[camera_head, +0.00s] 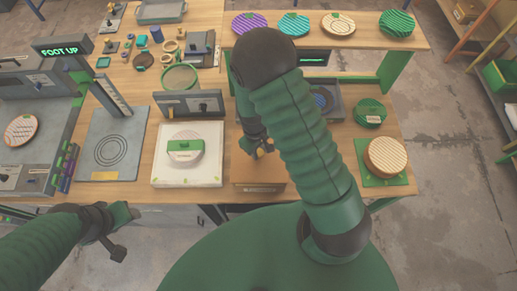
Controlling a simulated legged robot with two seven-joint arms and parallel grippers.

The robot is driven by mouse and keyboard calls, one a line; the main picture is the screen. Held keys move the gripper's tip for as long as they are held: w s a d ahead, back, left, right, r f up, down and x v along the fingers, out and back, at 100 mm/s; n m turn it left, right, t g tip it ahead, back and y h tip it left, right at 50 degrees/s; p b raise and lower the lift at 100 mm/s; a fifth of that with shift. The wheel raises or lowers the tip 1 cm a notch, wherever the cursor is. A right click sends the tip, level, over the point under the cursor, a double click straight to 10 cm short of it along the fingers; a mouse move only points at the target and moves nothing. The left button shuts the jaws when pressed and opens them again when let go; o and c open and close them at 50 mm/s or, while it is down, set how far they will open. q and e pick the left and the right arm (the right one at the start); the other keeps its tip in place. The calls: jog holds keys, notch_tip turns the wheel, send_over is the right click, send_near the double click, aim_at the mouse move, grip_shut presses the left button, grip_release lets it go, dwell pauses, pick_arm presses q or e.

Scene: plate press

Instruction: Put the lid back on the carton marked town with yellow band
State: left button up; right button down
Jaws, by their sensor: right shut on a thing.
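A brown carton (258,185) stands at the front edge of the table, partly behind my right arm. My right gripper (257,153) reaches down over its back part and is shut on a small yellowish piece. The arm and fingers hide much of that piece, and I cannot tell whether it is part of a lid. No town name or yellow band can be read on the carton. My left gripper (121,234) is open and empty, in front of the table at the lower left.
A round plate with a green band (184,147) lies on a white pad (160,180) left of the carton. A striped round plate (387,157) sits on a green mat at the right. Several patterned plates stand on the back shelf (415,45). A grey panel (115,125) lies left.

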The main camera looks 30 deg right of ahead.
jog(key=shift+f, duration=0.3)
dwell(0.5)
dwell(0.3)
jog(key=c, duration=1)
grip_release()
jog(key=shift+o, duration=0.5)
jog(key=o, duration=0.4)
jog(key=shift+r+p, duration=2.95)
jog(key=shift+r, duration=0.65)
